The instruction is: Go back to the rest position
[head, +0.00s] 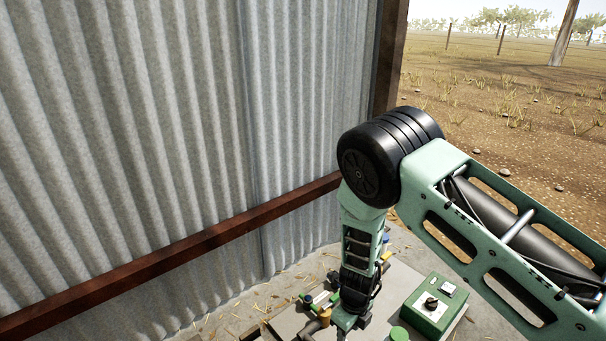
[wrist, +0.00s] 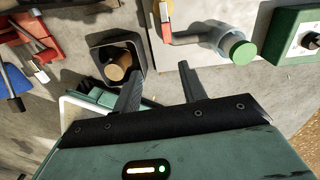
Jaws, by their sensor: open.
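My gripper (wrist: 161,78) is open in the wrist view, with its two dark fingers apart. Only bare grey surface shows between the fingertips. The left finger is close to a dark square holder (wrist: 91,52) with a tan cylinder (wrist: 118,66) in it; I cannot tell whether they touch. In the head view my arm bends down to the bench by the corrugated wall, and its end is partly cut off by the lower edge.
A green box with a knob (head: 434,304) stands right of my arm. A pipe with a green cap (wrist: 240,50) lies beyond my right finger. A red tool (wrist: 30,35) and blue-handled tool (wrist: 15,104) are at left. The corrugated wall (head: 150,130) rises at left.

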